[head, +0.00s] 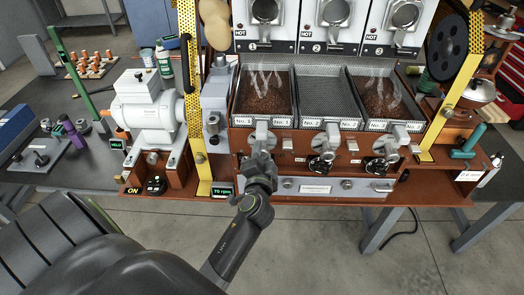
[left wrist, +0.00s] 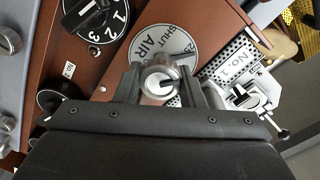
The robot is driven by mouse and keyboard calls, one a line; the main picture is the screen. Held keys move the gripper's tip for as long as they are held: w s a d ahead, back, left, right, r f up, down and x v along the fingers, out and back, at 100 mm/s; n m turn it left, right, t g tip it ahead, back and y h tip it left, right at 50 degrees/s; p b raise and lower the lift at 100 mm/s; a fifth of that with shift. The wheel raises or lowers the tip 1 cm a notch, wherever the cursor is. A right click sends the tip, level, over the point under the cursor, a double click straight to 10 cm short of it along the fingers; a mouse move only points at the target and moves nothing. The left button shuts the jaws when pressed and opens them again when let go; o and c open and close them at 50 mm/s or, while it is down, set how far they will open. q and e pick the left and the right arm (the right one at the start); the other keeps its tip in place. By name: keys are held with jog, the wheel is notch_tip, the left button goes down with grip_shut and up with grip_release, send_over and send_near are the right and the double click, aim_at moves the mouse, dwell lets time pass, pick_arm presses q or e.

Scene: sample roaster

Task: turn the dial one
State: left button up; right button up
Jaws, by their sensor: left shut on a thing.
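Dial one (head: 262,135) is the leftmost round silver dial on the rust-red front, below the tray marked No. 1. In the left wrist view its pale disc (left wrist: 158,44) carries the words SHUT and AIR and a 25. My left gripper (head: 261,150) reaches up from below. In the left wrist view its two fingers (left wrist: 160,84) stand on either side of the dial's silver knob, shut on it. The knob's end shows a dark pointer mark. The gripper hides the lower part of the dial in the head view. My right gripper is not in view.
Two similar dials (head: 327,137) (head: 391,138) sit to the right, with black knobs (head: 320,165) below. A black dial (left wrist: 94,22) numbered 1, 2, 3 is close by. Yellow posts (head: 190,100) flank the trays. The floor in front is free.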

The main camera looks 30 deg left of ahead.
pick_arm(q)
jog(key=m+p, duration=0.1)
jog(key=m, duration=0.2)
jog(key=shift+r+m, duration=0.1)
jog(key=shift+m, duration=0.2)
jog(key=m+p, duration=0.1)
jog(key=m, duration=0.2)
jog(key=shift+y, duration=0.3)
jog(key=m+p, duration=0.1)
jog(key=m, duration=0.2)
jog(key=m+p, duration=0.1)
jog(key=m, duration=0.2)
jog(key=shift+g+y, duration=0.3)
jog(key=m+p, duration=0.1)
jog(key=m, duration=0.3)
jog(key=shift+m+p, duration=0.3)
jog(key=shift+m+y+p, duration=0.3)
jog(key=shift+m+p, duration=0.25)
jog(key=shift+m, duration=1.45)
jog(key=o, duration=1)
jog(key=shift+f, duration=0.2)
